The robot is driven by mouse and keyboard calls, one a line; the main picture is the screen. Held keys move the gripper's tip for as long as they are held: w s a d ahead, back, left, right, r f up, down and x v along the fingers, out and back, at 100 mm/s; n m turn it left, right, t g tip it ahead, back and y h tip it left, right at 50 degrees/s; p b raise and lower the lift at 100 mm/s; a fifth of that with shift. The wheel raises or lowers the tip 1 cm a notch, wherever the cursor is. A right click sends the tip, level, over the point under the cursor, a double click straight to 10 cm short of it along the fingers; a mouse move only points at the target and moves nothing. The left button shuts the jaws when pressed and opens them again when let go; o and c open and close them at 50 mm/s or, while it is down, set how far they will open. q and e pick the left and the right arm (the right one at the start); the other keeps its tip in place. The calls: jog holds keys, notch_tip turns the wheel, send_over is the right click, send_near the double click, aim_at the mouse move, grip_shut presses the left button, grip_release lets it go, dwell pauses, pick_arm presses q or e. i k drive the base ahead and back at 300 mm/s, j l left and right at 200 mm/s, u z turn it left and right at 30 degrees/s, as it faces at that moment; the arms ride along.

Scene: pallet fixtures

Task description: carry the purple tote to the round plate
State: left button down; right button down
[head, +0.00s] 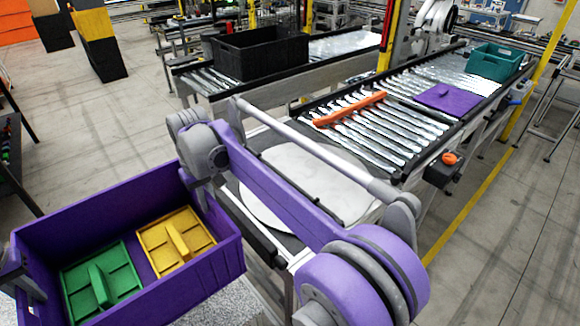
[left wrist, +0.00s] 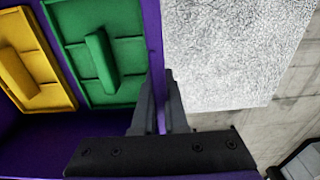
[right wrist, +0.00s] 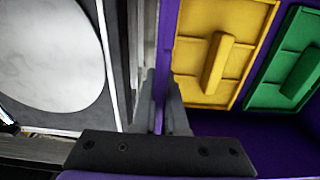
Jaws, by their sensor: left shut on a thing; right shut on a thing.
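The purple tote (head: 228,258) is at the lower left of the head view, roughly level, with a green fixture (head: 102,283) and a yellow fixture (head: 177,242) lying inside. My left gripper (left wrist: 160,105) is shut on one end wall of the tote. My right gripper (right wrist: 168,105) is shut on the opposite end wall, nearer the plate. The pale round plate (head: 290,172) lies on the dark end of the conveyor, right of and beyond the tote. My right arm crosses in front of it and hides part. The plate also shows in the right wrist view (right wrist: 50,50).
A roller conveyor holds an orange bar (head: 350,108), a purple panel (head: 448,100) and a teal tote (head: 494,61). A black crate (head: 260,53) stands on a conveyor behind. A speckled pale surface (left wrist: 230,50) lies beside the tote. The floor at left is mostly clear.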

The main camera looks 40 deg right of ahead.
aim_at(306, 179)
jog(key=k+l+z, duration=0.1)
jog(key=l, duration=0.25)
jog(key=k+l, duration=0.2)
jog(key=l, duration=0.15)
jog(key=k+l+z, duration=0.15)
jog(key=l, duration=0.2)
jog(key=k+l, duration=0.1)
jog(key=l, duration=0.25)
jog(key=k+l+z, duration=0.15)
jog(key=l, duration=0.6)
jog(key=k+z, duration=0.05)
